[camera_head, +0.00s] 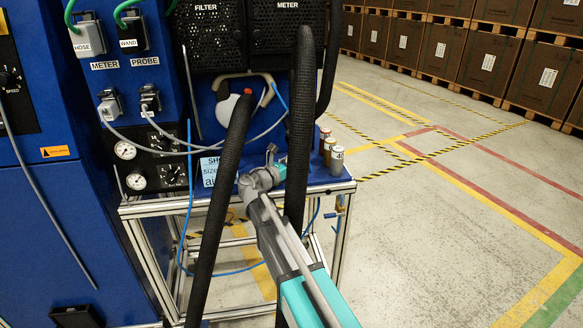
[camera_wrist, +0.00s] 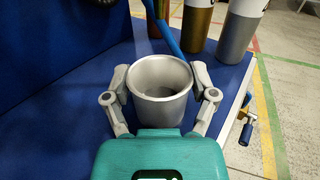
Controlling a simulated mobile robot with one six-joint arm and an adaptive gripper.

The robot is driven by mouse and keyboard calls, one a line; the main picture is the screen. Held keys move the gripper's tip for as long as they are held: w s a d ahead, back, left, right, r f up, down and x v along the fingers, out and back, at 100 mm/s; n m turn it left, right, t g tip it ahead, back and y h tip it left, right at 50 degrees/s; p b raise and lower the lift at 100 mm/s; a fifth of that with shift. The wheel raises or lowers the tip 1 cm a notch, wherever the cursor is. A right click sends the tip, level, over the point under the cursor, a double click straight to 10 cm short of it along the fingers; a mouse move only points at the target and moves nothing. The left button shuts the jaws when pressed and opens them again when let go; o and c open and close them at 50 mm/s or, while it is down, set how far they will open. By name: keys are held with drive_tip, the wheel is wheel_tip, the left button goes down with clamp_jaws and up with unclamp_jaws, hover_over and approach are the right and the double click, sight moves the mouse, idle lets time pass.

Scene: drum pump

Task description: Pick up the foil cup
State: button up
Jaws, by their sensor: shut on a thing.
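The foil cup (camera_wrist: 160,82) is a plain silver, open-topped cup, upright and empty as far as I see, in the middle of the wrist view. My gripper (camera_wrist: 160,72) has one grey finger on each side of it and is shut on it. The cup is over the blue bench top (camera_wrist: 72,92); I cannot tell whether its base touches, since my gripper hides the lower part. In the head view my gripper (camera_head: 272,158) is at the bench, partly behind a black hose, and the cup cannot be made out.
A blue hose (camera_wrist: 168,36) runs close behind the cup. A gold can (camera_wrist: 198,26) and a silver can (camera_wrist: 242,28) stand behind it. Thick black hoses (camera_head: 219,205) hang in front of the bench. A blue-handled valve (camera_wrist: 245,134) is at the right edge. Open floor (camera_head: 430,230) lies right.

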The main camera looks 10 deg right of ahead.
drive_tip(key=shift+r, duration=0.1)
wheel_tip(320, 180, up, 4)
drive_tip(key=p, duration=0.4)
drive_tip(key=v, duration=1.8)
drive_tip(key=shift+f, duration=0.3)
